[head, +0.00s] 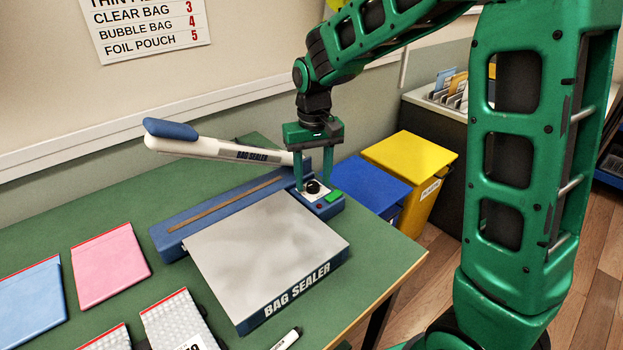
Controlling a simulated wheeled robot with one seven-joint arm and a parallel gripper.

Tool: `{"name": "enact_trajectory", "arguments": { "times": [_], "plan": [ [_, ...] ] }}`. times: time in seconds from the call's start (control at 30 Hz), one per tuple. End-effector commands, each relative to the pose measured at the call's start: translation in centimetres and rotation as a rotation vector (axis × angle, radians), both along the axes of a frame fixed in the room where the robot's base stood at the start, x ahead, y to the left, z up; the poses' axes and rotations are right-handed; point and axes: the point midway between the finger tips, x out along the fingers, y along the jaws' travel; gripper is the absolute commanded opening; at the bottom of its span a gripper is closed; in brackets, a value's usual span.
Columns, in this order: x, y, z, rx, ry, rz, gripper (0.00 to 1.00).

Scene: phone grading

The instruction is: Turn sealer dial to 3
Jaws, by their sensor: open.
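The bag sealer (265,255) stands on the green table, with a blue base, a pale flat plate and a raised white lever arm (215,148) with a blue handle. Its black dial (313,187) sits on a white square at the right end of the base. My gripper (313,186) points down over the dial, its two green fingers open, one on each side of it. I cannot tell whether the fingers touch the dial. The dial's numbers and pointer are too small to read.
Pink (108,265) and blue (30,302) bags and bubble bags (178,322) lie on the table's left and front. A marker (285,340) lies at the front edge. A blue bin (368,185) and yellow bin (412,165) stand beyond the right edge. A wall chart (147,22) reads clear bag 3.

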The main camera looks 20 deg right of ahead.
Motion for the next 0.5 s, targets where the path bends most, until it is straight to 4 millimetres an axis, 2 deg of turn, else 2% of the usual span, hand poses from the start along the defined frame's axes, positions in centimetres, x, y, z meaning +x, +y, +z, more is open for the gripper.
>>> {"name": "enact_trajectory", "arguments": {
  "times": [0.37,0.5],
  "plan": [
    [-0.03,0.00,-0.53,0.000,0.001,0.000,0.45],
    [-0.03,0.00,-0.52,0.000,0.001,0.000,0.12]
  ]
}}
